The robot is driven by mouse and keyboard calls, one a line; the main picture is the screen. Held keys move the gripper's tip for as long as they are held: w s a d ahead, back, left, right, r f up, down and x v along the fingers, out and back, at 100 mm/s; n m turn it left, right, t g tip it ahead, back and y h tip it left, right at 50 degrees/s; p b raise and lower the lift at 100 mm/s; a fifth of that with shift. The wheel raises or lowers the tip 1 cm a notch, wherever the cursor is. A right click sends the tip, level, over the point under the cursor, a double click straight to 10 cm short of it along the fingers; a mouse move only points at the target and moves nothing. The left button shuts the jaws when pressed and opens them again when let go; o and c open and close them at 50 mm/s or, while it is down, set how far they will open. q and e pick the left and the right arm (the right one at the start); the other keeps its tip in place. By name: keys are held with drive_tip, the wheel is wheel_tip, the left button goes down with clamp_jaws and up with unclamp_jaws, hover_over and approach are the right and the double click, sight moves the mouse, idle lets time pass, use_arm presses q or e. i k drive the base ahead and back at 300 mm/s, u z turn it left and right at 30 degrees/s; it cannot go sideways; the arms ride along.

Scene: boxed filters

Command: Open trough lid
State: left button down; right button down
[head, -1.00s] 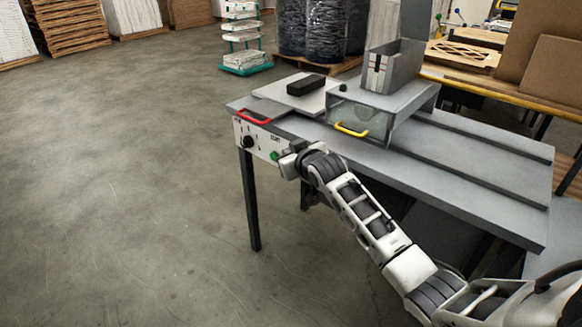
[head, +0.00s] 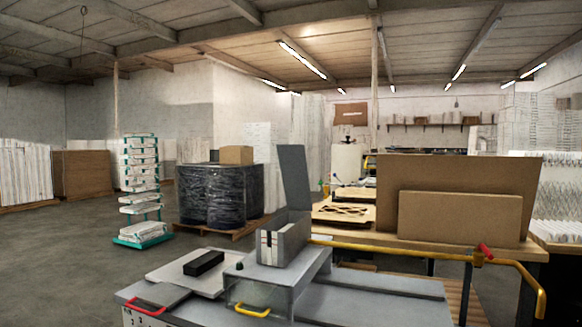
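The grey table-top machine (head: 360,306) stands at the bottom of the head view. A narrow open-topped grey trough (head: 284,240) sits on its raised housing. A tall grey panel, apparently the trough's lid (head: 294,178), stands upright at the trough's back. A flat plate with a red handle (head: 146,306) lies at the machine's left end. A clear-fronted cover with a yellow handle (head: 252,311) is beneath the trough. Neither of my grippers is in view.
A black block (head: 204,263) lies on a pale plate (head: 192,276) left of the trough. A yellow rail (head: 400,251) and a bench with cardboard sheets (head: 460,218) stand behind right. A wrapped pallet load (head: 222,196) and teal rack (head: 141,190) stand behind; floor at left is clear.

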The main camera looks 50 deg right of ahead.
sight(292, 158)
drive_tip(key=k, duration=0.55)
drive_tip(key=z, duration=0.8)
drive_tip(key=i, duration=0.95)
drive_tip(key=z, duration=0.15)
